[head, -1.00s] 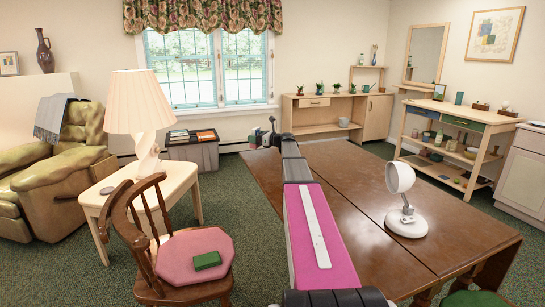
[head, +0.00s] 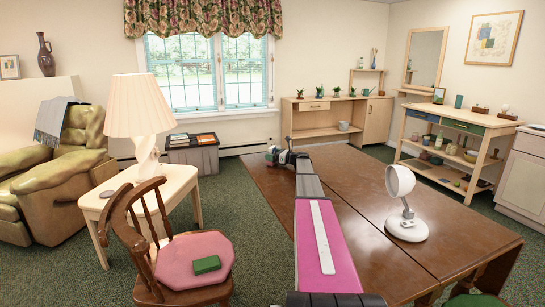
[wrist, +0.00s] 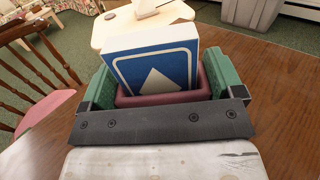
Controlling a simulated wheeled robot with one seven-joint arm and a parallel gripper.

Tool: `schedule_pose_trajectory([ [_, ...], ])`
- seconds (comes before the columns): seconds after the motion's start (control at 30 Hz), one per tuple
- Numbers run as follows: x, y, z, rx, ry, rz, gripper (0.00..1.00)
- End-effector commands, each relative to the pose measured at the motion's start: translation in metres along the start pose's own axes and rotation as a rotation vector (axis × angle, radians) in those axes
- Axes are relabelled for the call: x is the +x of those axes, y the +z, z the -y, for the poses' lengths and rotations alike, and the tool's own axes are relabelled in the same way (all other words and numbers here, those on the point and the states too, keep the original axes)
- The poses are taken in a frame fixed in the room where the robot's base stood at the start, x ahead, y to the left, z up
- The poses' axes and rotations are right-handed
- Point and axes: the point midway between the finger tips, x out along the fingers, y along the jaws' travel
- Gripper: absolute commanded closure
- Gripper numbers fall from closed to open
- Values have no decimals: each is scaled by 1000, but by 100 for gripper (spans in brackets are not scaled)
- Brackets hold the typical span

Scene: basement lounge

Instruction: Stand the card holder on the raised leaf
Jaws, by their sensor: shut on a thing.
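The card holder (wrist: 160,96) is a dark red tray with an upright blue card, white-bordered with a white diamond, in it. My gripper (wrist: 157,72) is shut on it, with a green finger on either side. In the head view my gripper (head: 271,156) is small, at the far left corner of the brown wooden table. The raised leaf (head: 275,185) is the table's left part, lying flat and level with the rest. The leaf (wrist: 278,70) also shows below the holder in the wrist view. I cannot tell whether the holder's underside touches it.
A white lamp (head: 408,222) stands on the table's right part. A wooden chair (head: 160,245) with a pink cushion and a green box (head: 206,265) is left of the leaf. A side table (head: 112,200) bears a pleated lamp (head: 140,108). The leaf around my arm is otherwise clear.

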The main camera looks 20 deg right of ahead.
Motion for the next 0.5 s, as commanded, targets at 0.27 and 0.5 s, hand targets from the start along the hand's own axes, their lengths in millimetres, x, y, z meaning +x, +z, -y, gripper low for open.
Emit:
schedule_pose_trajectory([
  [0.27, 0, -2, 0, 0, 0, 1, 36],
  [0.5, 0, -4, 0, 0, 0, 0, 0],
])
